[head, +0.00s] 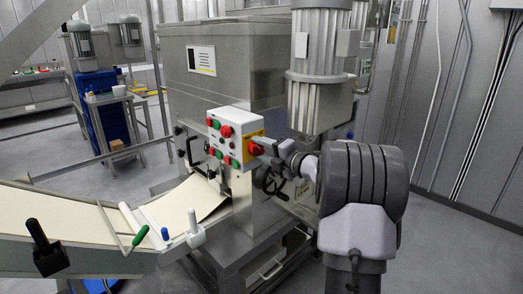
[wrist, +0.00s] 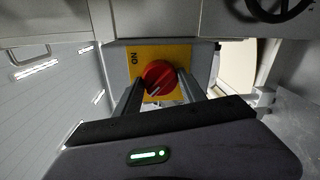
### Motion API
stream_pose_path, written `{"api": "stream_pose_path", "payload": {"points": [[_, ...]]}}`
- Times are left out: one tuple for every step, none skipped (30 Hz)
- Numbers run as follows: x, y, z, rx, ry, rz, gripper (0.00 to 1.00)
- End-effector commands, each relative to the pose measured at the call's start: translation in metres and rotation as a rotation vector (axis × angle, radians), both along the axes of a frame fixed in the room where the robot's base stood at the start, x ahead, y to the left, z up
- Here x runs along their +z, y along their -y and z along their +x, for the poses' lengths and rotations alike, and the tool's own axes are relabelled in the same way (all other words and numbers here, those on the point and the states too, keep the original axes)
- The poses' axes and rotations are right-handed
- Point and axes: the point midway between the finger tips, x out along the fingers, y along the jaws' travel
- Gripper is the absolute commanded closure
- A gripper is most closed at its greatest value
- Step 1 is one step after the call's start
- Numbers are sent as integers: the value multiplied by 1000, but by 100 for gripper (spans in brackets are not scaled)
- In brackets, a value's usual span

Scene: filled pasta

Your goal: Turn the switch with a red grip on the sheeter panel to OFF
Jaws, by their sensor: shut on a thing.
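The switch with a red grip (wrist: 158,79) sits on a yellow plate (wrist: 177,55) on the side of the sheeter panel. In the head view the red grip (head: 254,149) shows at the panel's right side, partly behind my gripper (head: 264,145). In the wrist view my gripper (wrist: 160,90) has one finger on each side of the red grip and is shut on it. A pale line on the grip points down and left in that view.
The sheeter panel (head: 228,124) has several red and green buttons on its front face. A black handwheel (head: 272,182) is just below my gripper. A large ribbed motor (head: 318,75) stands above my arm. A pale dough sheet (head: 190,200) runs to the left.

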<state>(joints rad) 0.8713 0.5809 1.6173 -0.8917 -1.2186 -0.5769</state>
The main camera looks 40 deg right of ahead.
Motion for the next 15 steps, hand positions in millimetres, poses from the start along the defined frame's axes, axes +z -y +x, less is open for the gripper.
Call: {"api": "stream_pose_path", "payload": {"points": [[0, 0, 0, 0, 0, -2, 93], [0, 0, 0, 0, 0, -2, 93], [0, 0, 0, 0, 0, -2, 93], [0, 0, 0, 0, 0, -2, 93], [0, 0, 0, 0, 0, -2, 93], [0, 0, 0, 0, 0, -2, 93], [0, 0, 0, 0, 0, -2, 48], [0, 0, 0, 0, 0, -1, 43], [0, 0, 0, 0, 0, -1, 35], [0, 0, 0, 0, 0, -1, 31], [0, 0, 0, 0, 0, -1, 31], [0, 0, 0, 0, 0, -1, 31], [0, 0, 0, 0, 0, -1, 31], [0, 0, 0, 0, 0, -1, 31], [0, 0, 0, 0, 0, -1, 31]]}}
